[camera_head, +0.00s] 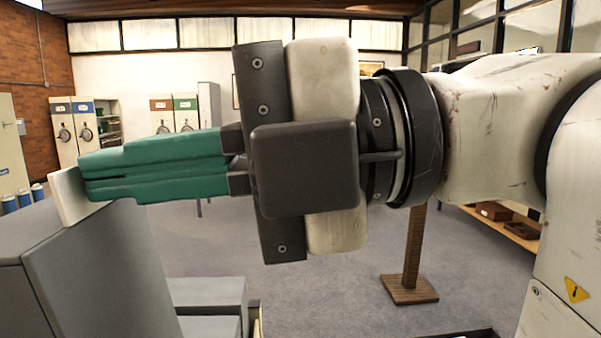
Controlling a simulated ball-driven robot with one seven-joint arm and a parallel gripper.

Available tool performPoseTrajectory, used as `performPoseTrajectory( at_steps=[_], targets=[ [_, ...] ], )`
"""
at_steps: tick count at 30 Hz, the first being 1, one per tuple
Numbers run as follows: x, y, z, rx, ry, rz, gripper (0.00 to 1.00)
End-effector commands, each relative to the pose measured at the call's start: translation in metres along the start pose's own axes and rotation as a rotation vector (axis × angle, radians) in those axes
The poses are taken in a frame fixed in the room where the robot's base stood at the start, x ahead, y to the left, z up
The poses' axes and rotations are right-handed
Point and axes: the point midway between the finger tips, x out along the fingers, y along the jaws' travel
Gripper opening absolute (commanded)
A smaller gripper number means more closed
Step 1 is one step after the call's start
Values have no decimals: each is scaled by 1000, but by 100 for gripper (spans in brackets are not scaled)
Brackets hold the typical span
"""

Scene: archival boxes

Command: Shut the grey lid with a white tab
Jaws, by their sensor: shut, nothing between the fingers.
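The white tab (67,196) stands at the top edge of a grey surface at the lower left, which appears to be the grey lid (100,262). The lid's broad face looks steeply tilted, but its hinge and the box under it are out of view, so its exact angle is hard to tell. My gripper (84,178) has green fingers that are shut together and hold nothing. It points left, with its fingertips right at the tab and just above the lid's top edge. The fingertips overlap the tab in this view; I cannot tell if they touch it.
Lower grey boxes (207,294) stand just right of the lid. A wooden post on a square base (409,289) stands on the carpet beyond my arm. A wooden shelf (508,228) is at the right. Cabinets (72,128) line the back wall. The floor between is open.

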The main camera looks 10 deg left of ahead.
Motion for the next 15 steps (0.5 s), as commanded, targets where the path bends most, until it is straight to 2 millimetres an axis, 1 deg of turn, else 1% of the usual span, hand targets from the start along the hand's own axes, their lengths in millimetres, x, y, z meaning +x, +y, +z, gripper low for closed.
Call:
performPoseTrajectory(
  at_steps=[1,4,8,13,15],
  targets=[
    [18,5,-1,-4,4,-51,0],
    [51,6,-1,-4,4,-146,0],
    [93,1,-1,-3,4,-270,0],
    [146,-14,-1,-2,3,-431,0],
    [168,-25,-1,3,5,-441,0]
  ],
)
